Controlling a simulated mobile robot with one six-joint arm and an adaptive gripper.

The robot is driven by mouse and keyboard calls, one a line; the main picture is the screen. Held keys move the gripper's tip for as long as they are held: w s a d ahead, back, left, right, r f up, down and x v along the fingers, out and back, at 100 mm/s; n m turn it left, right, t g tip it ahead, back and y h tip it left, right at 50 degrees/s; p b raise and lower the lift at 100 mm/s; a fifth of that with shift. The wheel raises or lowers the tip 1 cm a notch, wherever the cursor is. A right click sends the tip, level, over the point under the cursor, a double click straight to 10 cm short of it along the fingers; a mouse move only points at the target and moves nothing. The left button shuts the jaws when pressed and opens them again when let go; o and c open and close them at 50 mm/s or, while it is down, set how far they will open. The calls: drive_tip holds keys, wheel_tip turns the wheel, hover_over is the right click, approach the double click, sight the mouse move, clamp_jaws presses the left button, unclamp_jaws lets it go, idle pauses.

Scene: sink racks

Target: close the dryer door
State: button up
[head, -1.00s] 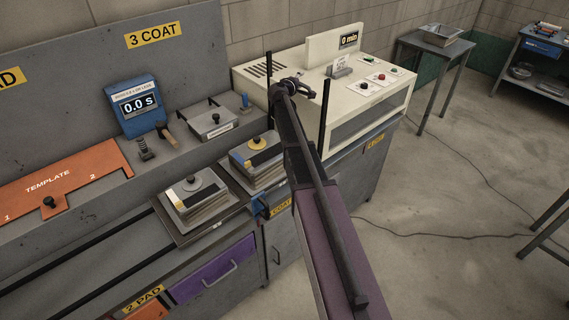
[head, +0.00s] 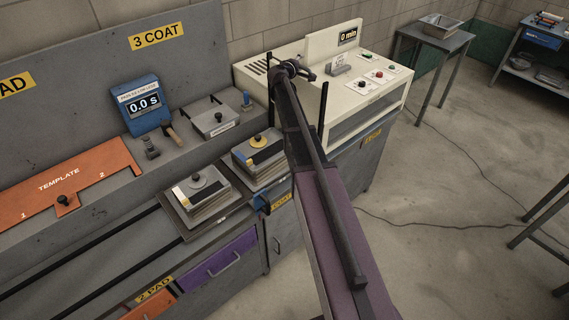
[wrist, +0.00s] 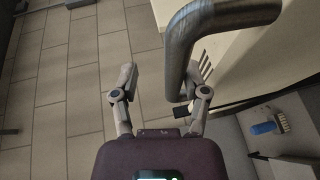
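The dryer (head: 345,100) is the cream cabinet with a "0 min" display, at the upper middle of the head view. A long window is in its front, and black upright rods (head: 323,104) stand at its left end. Which panel is the door, and how far open it is, I cannot tell. My gripper (head: 297,69) is over the dryer's left end, between the rods. In the wrist view my gripper (wrist: 162,86) is open, fingers spread. A thick grey curved bar (wrist: 183,55) reaches down between the fingers, close to the right one. Contact is unclear. The cream dryer side (wrist: 265,55) is behind it.
The grey bench left of the dryer holds pads (head: 196,190), a blue timer (head: 142,104) and an orange template (head: 65,180). A small table with a tray (head: 437,28) stands right of the dryer. The floor at right is open, with cables across it.

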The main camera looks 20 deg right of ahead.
drive_tip(key=p+v, duration=0.2)
drive_tip(key=v, duration=1.2)
drive_tip(key=s+a+f+m+g+y+b, duration=0.2)
drive_tip(key=s+f+b, duration=0.6)
drive_tip(key=f, duration=0.5)
drive_tip(key=s+a+f+m+g+y+b, duration=0.3)
drive_tip(key=s+f+b, duration=0.4)
drive_tip(key=s+f, duration=0.3)
drive_tip(key=shift+s+a+f+m+g+y+b, duration=0.35)
drive_tip(key=shift+a+f+m+g, duration=0.5)
drive_tip(key=shift+f, duration=1.4)
drive_tip(key=shift+w, duration=0.1)
drive_tip(key=w+d+r+n+t+h+p, duration=0.2)
drive_tip(key=w+r+p, duration=0.5)
drive_tip(key=r, duration=0.6)
drive_tip(key=w+d+r+n+t+h+p, duration=0.3)
drive_tip(key=w+r+p, duration=0.4)
drive_tip(key=w+r, duration=0.4)
wheel_tip(320, 180, up, 3)
drive_tip(key=shift+w+d+f+n+t+h+p, duration=0.2)
drive_tip(key=shift+w+d+n+t+h+p, duration=0.15)
drive_tip(key=shift+d+n+t, duration=0.55)
drive_tip(key=shift+w+d, duration=0.1)
drive_tip(key=shift+d, duration=0.05)
